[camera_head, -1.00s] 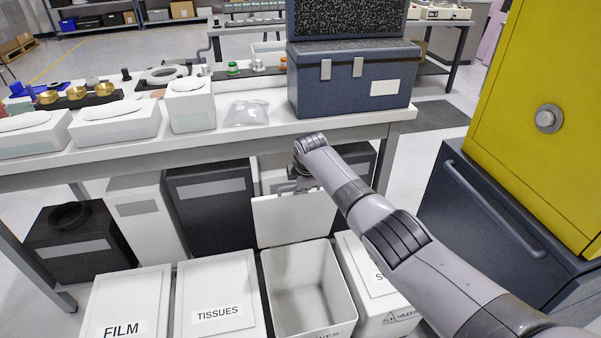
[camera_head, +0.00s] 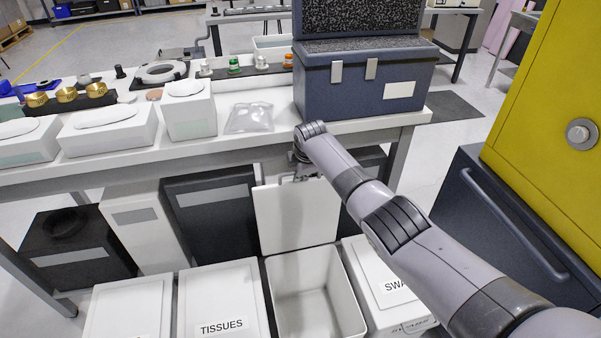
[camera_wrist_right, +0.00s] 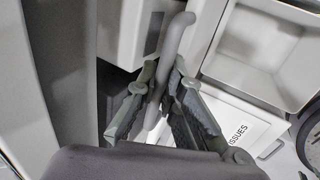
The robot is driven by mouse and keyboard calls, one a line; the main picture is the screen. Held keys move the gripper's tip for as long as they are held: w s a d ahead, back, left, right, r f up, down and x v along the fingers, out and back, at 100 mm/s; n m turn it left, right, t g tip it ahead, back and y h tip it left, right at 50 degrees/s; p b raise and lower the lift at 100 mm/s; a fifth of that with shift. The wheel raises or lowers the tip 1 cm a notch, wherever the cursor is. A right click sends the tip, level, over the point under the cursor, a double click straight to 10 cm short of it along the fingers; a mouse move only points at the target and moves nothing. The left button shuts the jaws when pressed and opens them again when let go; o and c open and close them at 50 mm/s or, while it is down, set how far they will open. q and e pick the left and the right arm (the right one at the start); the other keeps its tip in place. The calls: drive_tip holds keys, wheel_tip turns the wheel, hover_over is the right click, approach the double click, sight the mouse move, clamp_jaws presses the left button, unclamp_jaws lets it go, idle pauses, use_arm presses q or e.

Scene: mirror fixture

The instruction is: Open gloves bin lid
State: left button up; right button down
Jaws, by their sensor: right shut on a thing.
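The gloves bin (camera_head: 302,272) stands open in the floor row, its empty white inside visible; its label is out of frame. Its white lid (camera_head: 296,216) stands up at the bin's back edge, under the table's front. My right gripper (camera_head: 303,175) is at the lid's top edge, partly hidden by my arm. In the right wrist view my right gripper (camera_wrist_right: 160,100) is shut on the lid's grey handle (camera_wrist_right: 177,35), which runs between its fingers. The open bin (camera_wrist_right: 265,55) also shows there. My left gripper is out of view.
The tissues bin (camera_head: 222,298) is left of the open bin, the swabs bin (camera_head: 385,280) right. The white table (camera_head: 240,152) overhangs the lid area, bearing a blue case (camera_head: 365,92). Dark bins (camera_head: 212,217) stand underneath. A dark cabinet (camera_head: 500,220) is at right.

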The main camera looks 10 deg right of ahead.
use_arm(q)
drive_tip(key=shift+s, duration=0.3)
use_arm(e)
drive_tip(key=shift+r, duration=0.1)
drive_tip(key=c, duration=1.7)
unclamp_jaws()
drive_tip(key=shift+s, duration=0.1)
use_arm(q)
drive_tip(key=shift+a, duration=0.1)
use_arm(e)
drive_tip(key=shift+s, duration=0.1)
drive_tip(key=v, duration=1.2)
